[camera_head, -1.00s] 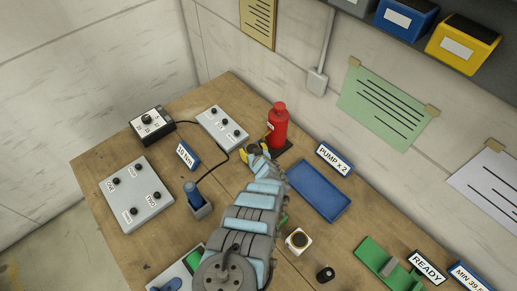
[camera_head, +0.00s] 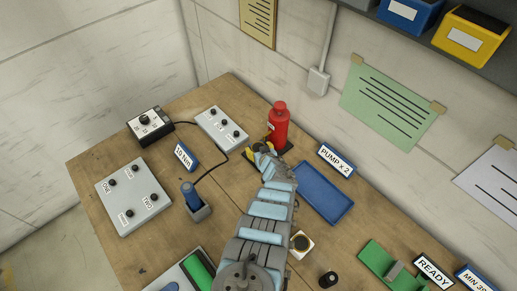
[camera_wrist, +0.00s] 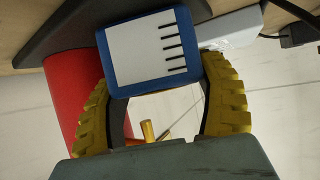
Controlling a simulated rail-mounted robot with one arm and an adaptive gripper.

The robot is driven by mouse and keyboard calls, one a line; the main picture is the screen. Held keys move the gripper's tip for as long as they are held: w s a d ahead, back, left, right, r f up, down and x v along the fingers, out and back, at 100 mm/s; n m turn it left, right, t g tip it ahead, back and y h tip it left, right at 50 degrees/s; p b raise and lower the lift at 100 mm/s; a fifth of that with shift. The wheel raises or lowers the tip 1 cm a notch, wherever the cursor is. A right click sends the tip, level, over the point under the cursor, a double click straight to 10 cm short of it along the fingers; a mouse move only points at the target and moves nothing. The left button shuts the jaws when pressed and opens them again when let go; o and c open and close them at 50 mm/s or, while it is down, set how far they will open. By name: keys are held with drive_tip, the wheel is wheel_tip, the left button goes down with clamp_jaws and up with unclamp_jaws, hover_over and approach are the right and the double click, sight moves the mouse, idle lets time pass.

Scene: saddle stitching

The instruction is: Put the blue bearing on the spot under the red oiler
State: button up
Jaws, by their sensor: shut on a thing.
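The red oiler (camera_head: 278,128) stands upright on a dark base near the back of the bench. In the wrist view the oiler (camera_wrist: 62,95) is at the left, partly behind a yellow finger, with its dark base (camera_wrist: 75,28) above it. My gripper (camera_head: 261,151) is just left of the oiler, close to its foot. In the wrist view my gripper (camera_wrist: 155,78) is shut on a blue block (camera_wrist: 104,62) with a white face and black lines. I see no round blue bearing apart from this block. The spot under the oiler is hidden in the head view.
Left are grey button boxes (camera_head: 128,190), a "10 Nm" sign (camera_head: 184,156) and a blue-handled tool (camera_head: 190,194). A cable crosses the bench near my gripper.

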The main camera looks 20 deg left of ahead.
drive_tip(key=shift+f, duration=0.15)
drive_tip(key=o, duration=1.2)
drive_tip(key=shift+o, duration=0.2)
